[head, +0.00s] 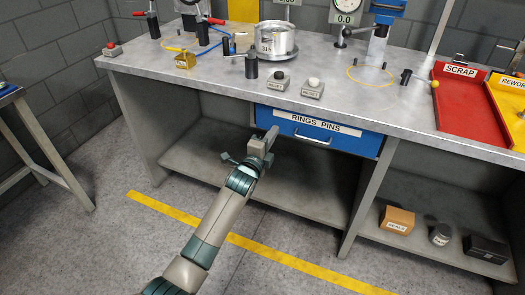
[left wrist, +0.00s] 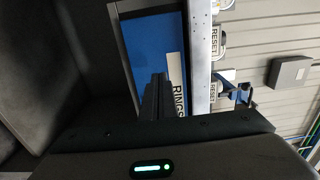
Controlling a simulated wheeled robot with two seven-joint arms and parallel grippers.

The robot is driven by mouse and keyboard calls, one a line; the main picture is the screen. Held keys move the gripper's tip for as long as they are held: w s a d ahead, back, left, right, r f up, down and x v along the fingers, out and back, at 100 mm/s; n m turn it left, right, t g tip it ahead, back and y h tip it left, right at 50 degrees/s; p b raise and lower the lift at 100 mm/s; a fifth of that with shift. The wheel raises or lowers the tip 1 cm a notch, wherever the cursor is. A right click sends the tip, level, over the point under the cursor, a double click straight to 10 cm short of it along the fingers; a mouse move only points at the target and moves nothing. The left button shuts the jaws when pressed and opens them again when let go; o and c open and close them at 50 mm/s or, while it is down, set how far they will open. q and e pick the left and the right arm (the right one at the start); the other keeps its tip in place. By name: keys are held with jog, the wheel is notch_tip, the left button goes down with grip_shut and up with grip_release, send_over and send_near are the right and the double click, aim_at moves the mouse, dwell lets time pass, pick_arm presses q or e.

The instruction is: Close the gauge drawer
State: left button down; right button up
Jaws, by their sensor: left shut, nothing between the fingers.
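A blue drawer (head: 345,140) with a silver handle and a label reading "RINGS PINS" is set under the bench top; no drawer labelled gauge shows. Its front stands at or close to the bench edge, and I cannot tell whether it sticks out a little. My left gripper (head: 271,136) is shut and empty, in front of the drawer's left end. In the left wrist view the shut fingers (left wrist: 158,95) point at the blue drawer front (left wrist: 150,45) beside the label; I cannot tell if they touch it. My right gripper is out of view.
The grey bench top (head: 220,75) overhangs the drawer. On it stand a metal pot (head: 277,40), two reset buttons (head: 312,88) and a red scrap tray (head: 468,110). A lower shelf (head: 205,165) is below. An orange box (head: 397,221) sits on the right shelf. The floor in front is clear.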

pick_arm(q)
jog(key=v, duration=0.8)
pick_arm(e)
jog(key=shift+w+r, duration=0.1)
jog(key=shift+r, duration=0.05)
pick_arm(q)
jog(key=shift+a+f, duration=0.1)
jog(key=shift+f, duration=0.1)
